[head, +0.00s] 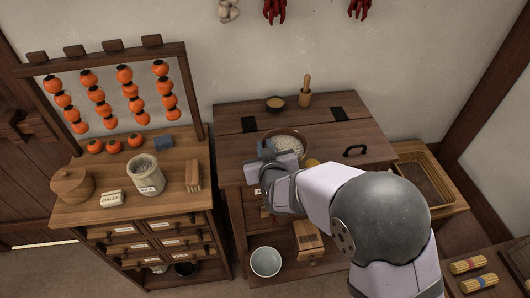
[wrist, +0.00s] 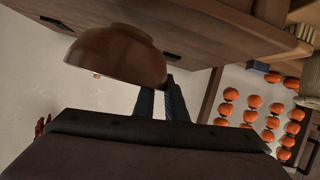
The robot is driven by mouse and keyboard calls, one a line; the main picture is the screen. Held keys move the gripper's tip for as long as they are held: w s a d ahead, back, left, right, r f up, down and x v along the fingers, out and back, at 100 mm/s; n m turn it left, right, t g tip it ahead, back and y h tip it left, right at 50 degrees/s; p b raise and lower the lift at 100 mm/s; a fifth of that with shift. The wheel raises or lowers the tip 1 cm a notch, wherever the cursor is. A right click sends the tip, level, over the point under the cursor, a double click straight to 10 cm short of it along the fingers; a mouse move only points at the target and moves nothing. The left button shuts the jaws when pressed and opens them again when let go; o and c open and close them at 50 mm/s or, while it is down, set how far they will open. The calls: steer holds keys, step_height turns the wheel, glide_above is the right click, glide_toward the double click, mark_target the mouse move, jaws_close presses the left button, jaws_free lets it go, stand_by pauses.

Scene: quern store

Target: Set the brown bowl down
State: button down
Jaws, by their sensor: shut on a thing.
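The brown bowl (head: 301,135) holds pale grains and is at the middle of the wooden chest top (head: 235,150) in the head view. My gripper (head: 270,156) is at its near left side, with my arm covering part of the chest. In the wrist view the brown bowl (wrist: 115,55) shows from its outer side, and my gripper (wrist: 165,85) is shut on its rim at the right. The bowl's base is close to the wooden chest; I cannot tell whether it touches.
A small brown dish (head: 275,103) and a wooden pestle (head: 305,92) stand at the back of the chest top. A black handle (head: 355,150) is at its right. A white pail (head: 265,262) is below.

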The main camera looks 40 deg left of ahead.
steer(key=shift+f+p, duration=0.3)
steer(key=shift+f, duration=1.1)
steer(key=shift+f, duration=0.1)
steer(key=c, duration=1.8)
jaws_free()
steer(key=b+v, duration=0.3)
steer(key=v, duration=0.9)
